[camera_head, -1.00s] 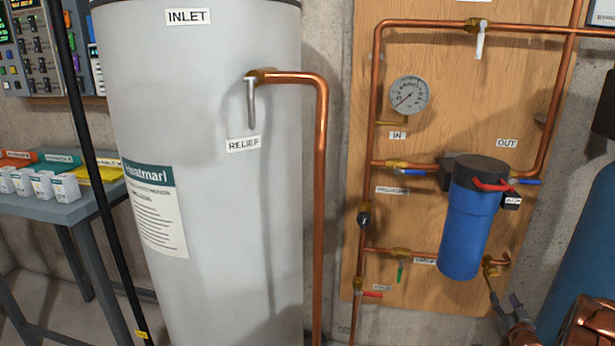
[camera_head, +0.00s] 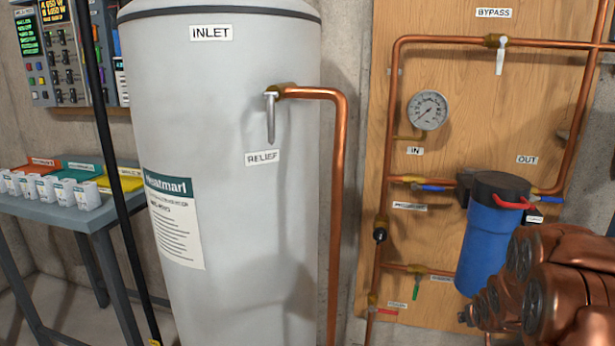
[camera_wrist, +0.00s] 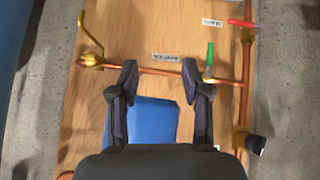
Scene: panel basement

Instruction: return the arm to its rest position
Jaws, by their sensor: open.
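My gripper (camera_wrist: 159,80) is open and empty in the wrist view, its two dark fingers apart. The blue filter housing (camera_wrist: 152,122) shows behind and between the fingers, and I cannot tell the exact gap. In the head view my copper-coloured arm (camera_head: 570,275) fills the lower right, in front of the wooden panel (camera_head: 470,100) and beside the blue filter housing (camera_head: 484,245). The arm links hide most of my gripper there.
A copper pipe (camera_wrist: 160,72) with a green valve handle (camera_wrist: 209,55) runs across the panel near the fingertips. A red handle (camera_wrist: 242,22) is beyond. The grey tank (camera_head: 225,110) and its relief pipe (camera_head: 338,200) stand left; a table (camera_head: 85,218) holds small boxes.

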